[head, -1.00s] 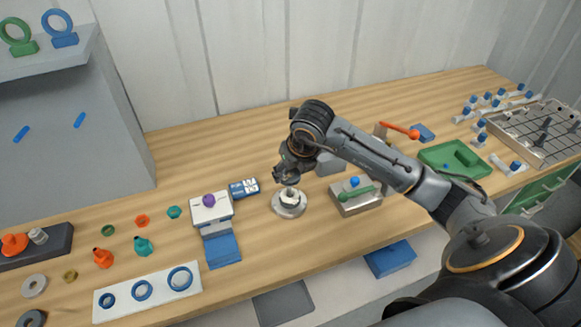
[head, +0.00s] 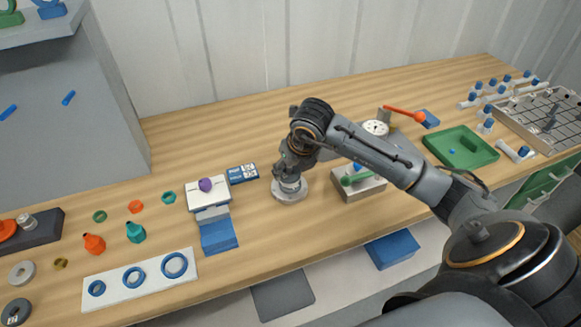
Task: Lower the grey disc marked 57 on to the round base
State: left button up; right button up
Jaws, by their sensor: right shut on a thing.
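The round base (head: 291,196) is a pale grey metal flange on the wooden bench, near the middle of the head view. My right gripper (head: 289,178) points down directly over it, with its fingertips at the base's raised middle. It is shut on a small grey piece, taken to be the grey disc, which the fingers mostly hide. I cannot read the number 57 or tell whether the disc touches the base. My left gripper is not in view.
A white block with a purple knob (head: 205,185) and a blue-white box (head: 242,173) stand left of the base. A metal block with a green handle (head: 358,184) stands close on the right. A white panel with blue rings (head: 140,280) lies front left.

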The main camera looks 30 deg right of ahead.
jog(key=o, duration=1.2)
jog(key=v, duration=1.2)
jog(key=shift+s, duration=0.1)
